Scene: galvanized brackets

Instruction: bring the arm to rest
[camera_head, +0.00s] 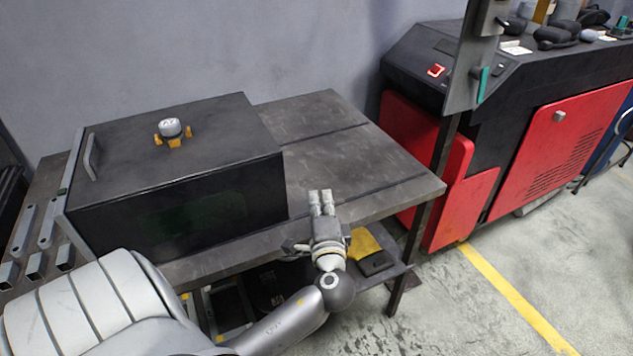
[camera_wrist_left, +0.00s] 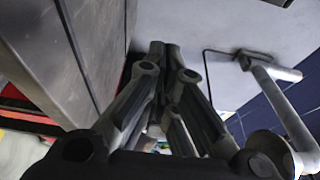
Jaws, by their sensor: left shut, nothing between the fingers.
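My left gripper (camera_head: 321,203) is in front of the table's front edge in the head view, its fingers pointing away toward the tabletop. The fingers are together, with nothing seen between them. The left wrist view shows the same fingers (camera_wrist_left: 165,60) meeting at their tips, with a grey wall beyond. The dark metal table (camera_head: 390,190) lies just past the gripper; I cannot tell whether they touch. My right gripper is not in view.
A black box (camera_head: 190,195) with a grey handle stands on the table, left of the gripper. Galvanized brackets (camera_head: 46,224) lie at the far left. A red and black machine (camera_head: 545,150) stands right; the floor before it is clear.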

